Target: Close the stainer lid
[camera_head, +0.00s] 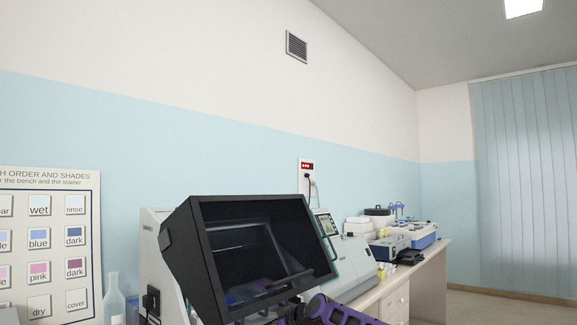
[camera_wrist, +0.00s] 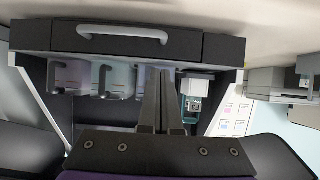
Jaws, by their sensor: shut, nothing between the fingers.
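The stainer lid (camera_head: 180,240) is a black frame with a dark see-through window, raised and tilted open on the front of the pale stainer (camera_head: 165,290). In the wrist view the black lid edge (camera_wrist: 220,48) runs across the top, with a grey bar handle (camera_wrist: 122,34) on it. Below that edge several translucent containers (camera_wrist: 75,78) show inside the stainer. My gripper (camera_wrist: 160,78) points toward the opening, fingers together and empty, to the right of and below the handle in the picture. I see no contact with the handle. The fingers cannot be made out in the head view.
A colour chart (camera_head: 50,245) stands at the left, beside a clear bottle (camera_head: 114,300). Other lab devices (camera_head: 390,243) stand along the bench (camera_head: 428,275) to the right. A red-display wall unit (camera_head: 307,168) hangs behind the stainer. The floor at far right is clear.

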